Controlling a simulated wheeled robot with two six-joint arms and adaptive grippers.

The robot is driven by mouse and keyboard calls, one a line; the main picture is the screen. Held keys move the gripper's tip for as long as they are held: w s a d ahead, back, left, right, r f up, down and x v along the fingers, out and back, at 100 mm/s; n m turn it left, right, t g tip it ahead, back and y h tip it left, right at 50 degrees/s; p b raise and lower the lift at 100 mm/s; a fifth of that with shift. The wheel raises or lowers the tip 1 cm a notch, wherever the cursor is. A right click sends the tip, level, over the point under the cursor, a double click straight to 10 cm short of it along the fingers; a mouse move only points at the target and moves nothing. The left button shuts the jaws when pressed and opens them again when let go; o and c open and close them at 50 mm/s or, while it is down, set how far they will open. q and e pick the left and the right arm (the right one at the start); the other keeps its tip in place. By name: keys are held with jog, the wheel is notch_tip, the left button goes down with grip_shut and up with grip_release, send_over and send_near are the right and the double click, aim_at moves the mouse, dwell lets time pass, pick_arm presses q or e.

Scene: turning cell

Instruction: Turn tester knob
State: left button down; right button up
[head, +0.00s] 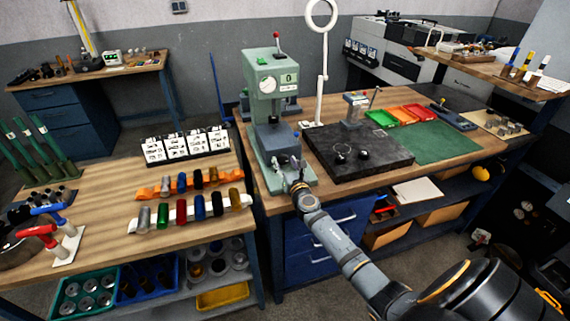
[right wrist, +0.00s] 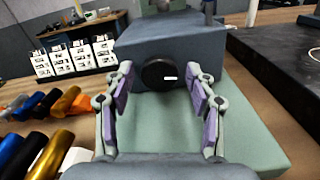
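The tester is a pale green upright machine (head: 270,85) with a round dial and a small display, standing at the left end of the right-hand bench. Its black round knob (right wrist: 158,73) with a short, roughly level white mark is on the front of a blue-grey block (right wrist: 185,44) above the green base. My right gripper (right wrist: 162,90) is open and empty, with its purple-padded fingers to the left and right of the knob; contact is not visible. In the head view the right gripper (head: 298,182) is at the tester's base and hides the knob. My left gripper is not in view.
A black surface plate (head: 350,160) lies right of the tester, with a lamp (head: 322,70) behind. The left table (head: 105,185) holds orange and white racks of coloured cylinders. A gap separates the two benches.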

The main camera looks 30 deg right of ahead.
jog(key=shift+s, duration=0.2)
jog(key=v, duration=1.1)
jog(key=shift+s+a, duration=0.2)
jog(key=shift+s, duration=0.1)
dwell(0.6)
jog(key=shift+w+d+f+n, duration=0.1)
jog(key=shift+w+f+n, duration=0.05)
jog(key=shift+w+n, duration=0.35)
jog(key=shift+w+d+f+n, duration=0.1)
jog(key=shift+w+f+n, duration=0.15)
jog(key=shift+n, duration=0.35)
jog(key=x, duration=1)
jog(key=shift+w+d+r, duration=0.1)
jog(key=shift+w, duration=0.2)
